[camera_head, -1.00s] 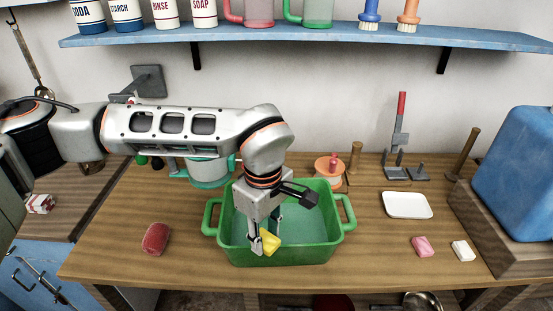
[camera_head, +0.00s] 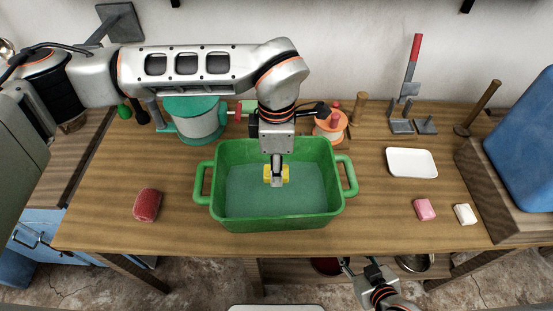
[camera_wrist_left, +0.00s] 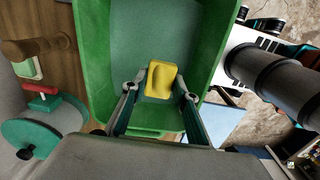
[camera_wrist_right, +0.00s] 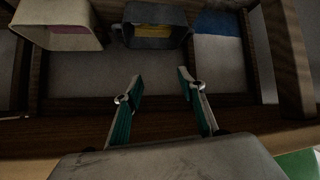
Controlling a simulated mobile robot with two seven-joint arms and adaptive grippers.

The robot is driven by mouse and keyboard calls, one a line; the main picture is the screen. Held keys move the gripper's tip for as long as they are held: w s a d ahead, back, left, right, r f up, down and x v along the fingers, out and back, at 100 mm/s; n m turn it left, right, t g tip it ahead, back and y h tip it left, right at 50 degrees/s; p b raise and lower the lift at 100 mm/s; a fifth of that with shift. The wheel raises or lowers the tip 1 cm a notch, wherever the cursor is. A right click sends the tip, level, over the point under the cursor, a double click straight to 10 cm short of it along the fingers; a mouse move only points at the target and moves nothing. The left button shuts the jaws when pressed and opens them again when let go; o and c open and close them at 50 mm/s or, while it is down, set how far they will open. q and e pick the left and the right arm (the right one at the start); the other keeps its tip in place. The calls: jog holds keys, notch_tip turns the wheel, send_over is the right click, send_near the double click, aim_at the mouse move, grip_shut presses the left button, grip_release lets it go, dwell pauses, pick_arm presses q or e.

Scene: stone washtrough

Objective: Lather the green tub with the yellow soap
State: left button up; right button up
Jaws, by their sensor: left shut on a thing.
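The green tub (camera_head: 218,213) stands on the wooden table, with a handle at each side; it also shows in the left wrist view (camera_wrist_left: 95,70). My left gripper (camera_head: 276,180) is inside the tub's opening, shut on the yellow soap (camera_head: 284,174). The soap sits between its two fingertips in the left wrist view (camera_wrist_left: 160,80). Whether the soap touches the tub's floor I cannot tell. No lather shows on the tub. My right gripper (camera_head: 360,267) is low in front of the table edge. In the right wrist view its fingers (camera_wrist_right: 160,88) are apart and empty.
A red sponge-like block (camera_head: 147,205) lies left of the tub. A white tray (camera_head: 411,163), a pink bar (camera_head: 425,210) and a white bar (camera_head: 464,214) lie right. A teal-lidded pot (camera_head: 196,120) and an orange spool-like thing (camera_head: 330,126) stand behind.

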aim_at(265, 203)
pick_arm(q)
jog(key=shift+f+b, duration=0.3)
jog(key=shift+f, duration=1.7)
notch_tip(265, 203, down, 5)
jog(key=shift+r+b, duration=0.2)
jog(key=shift+b, duration=0.7)
notch_tip(265, 203, down, 2)
jog(key=shift+f+b, duration=0.1)
jog(key=shift+b, duration=0.6)
jog(key=shift+f+b, duration=0.6)
jog(key=shift+f, duration=0.3)
pick_arm(e)
jog(key=shift+w+a+f+y, duration=0.25)
jog(key=shift+a+f, duration=0.2)
jog(key=shift+f, duration=0.2)
jog(key=shift+w+a+f+y, duration=0.15)
jog(key=shift+w+a+f, duration=0.1)
jog(key=shift+a+f, duration=0.3)
jog(key=shift+d, duration=0.1)
pick_arm(q)
jog(key=shift+a, duration=0.55)
jog(key=shift+a+p, duration=0.35)
jog(key=shift+a, duration=0.65)
pick_arm(e)
jog(key=shift+w+r, duration=0.15)
jog(key=shift+r, duration=0.3)
